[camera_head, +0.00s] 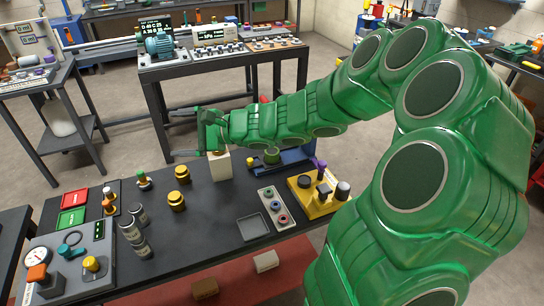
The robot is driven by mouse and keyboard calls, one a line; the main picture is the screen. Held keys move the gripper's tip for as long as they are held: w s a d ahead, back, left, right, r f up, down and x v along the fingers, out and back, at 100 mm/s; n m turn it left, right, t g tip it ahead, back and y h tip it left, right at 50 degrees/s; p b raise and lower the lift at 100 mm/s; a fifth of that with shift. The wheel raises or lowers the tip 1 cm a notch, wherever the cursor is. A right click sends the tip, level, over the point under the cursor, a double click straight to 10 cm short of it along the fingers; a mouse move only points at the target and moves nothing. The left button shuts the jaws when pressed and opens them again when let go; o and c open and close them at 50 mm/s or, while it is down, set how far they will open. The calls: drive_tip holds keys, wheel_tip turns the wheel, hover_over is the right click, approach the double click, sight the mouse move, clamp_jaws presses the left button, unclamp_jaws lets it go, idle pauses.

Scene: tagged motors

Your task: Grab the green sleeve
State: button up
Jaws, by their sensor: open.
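I cannot tell whether a finger touches that block. Nothing shows between the fingers.
A grey tray (253,227), a plate with rings (275,207) and a yellow fixture (315,198) are at the right. Metal cylinders (133,232), red and green bins (72,217) and a control box (75,257) are left.

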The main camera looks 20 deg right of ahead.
drive_tip(key=w+d+f+m+t+h, duration=0.2)
drive_tip(key=w+d+f+m+t, duration=0.2)
drive_tip(key=w+d+m, duration=0.35)
drive_tip(key=m+t+h, duration=0.1)
drive_tip(key=m+h, duration=0.9)
drive_tip(key=m, duration=0.3)
approach(273, 152)
drive_tip(key=shift+n, duration=0.25)
drive_tip(key=x, duration=0.4)
drive_tip(key=shift+w+d+f, duration=0.2)
drive_tip(key=shift+w+d, duration=0.05)
drive_tip(key=shift+w, duration=0.05)
drive_tip(key=shift+x, duration=1.15)
drive_tip(key=shift+w+a+f, duration=0.25)
drive_tip(key=shift+w+a, duration=0.05)
drive_tip(key=shift+w, duration=0.25)
drive_tip(key=shift+x, duration=2.1)
drive_tip(key=shift+a, duration=0.15)
drive_tip(key=shift+c, duration=0.4)
drive_tip(key=c, duration=1.2)
